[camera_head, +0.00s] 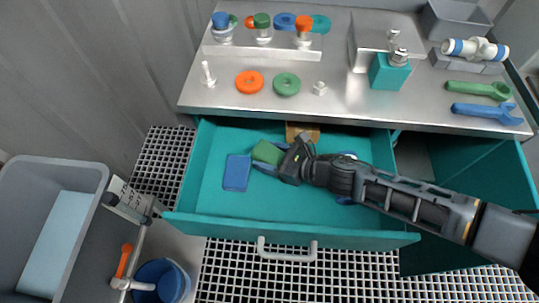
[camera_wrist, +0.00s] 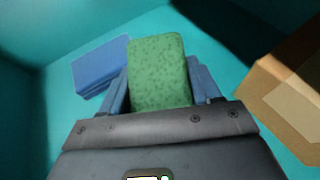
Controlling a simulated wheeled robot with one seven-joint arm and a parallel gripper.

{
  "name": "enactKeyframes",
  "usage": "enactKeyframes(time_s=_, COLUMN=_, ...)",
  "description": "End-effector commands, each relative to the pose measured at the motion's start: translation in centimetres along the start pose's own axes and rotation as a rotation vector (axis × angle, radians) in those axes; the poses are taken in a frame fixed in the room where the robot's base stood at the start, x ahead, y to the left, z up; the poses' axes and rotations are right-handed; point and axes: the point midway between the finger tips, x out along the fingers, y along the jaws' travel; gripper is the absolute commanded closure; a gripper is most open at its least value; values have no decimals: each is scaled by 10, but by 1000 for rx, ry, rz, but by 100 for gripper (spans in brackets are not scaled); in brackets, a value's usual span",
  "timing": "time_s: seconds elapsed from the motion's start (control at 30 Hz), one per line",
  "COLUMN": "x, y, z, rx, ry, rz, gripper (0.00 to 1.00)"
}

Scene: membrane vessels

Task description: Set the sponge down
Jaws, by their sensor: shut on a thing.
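The green sponge (camera_head: 267,152) is inside the open teal drawer (camera_head: 290,232). It also shows in the wrist view (camera_wrist: 158,72), speckled green and upright in the picture between the two fingers. My gripper (camera_head: 280,158) is shut on the sponge, low in the drawer. In the wrist view the blue-grey fingers (camera_wrist: 160,92) lie on both sides of it. The sponge's near end is hidden behind the gripper body. I cannot tell whether its underside touches the drawer floor.
A blue block (camera_head: 237,172) lies left of the sponge on the drawer floor. A brown box (camera_head: 302,131) stands at the drawer's back wall, right of the fingers in the wrist view (camera_wrist: 290,90). Something blue is partly hidden under my arm. The drawer's front middle is clear.

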Motion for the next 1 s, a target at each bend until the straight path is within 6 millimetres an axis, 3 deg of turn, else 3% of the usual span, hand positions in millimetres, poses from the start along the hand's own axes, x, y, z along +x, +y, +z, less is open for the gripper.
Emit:
enactKeyframes(time_s=0.27, x=2, y=0, z=-5, rx=-1, ry=0, rz=0, gripper=71)
enactKeyframes(time_s=0.3, x=1, y=0, z=-4, rx=0, ry=0, rz=0, gripper=35)
enactKeyframes(time_s=0.53, x=1, y=0, z=-4, rx=0, ry=0, rz=0, gripper=13)
enactKeyframes(time_s=1.0, x=-4, y=-1, z=0, rx=1, ry=0, rz=-1, gripper=12)
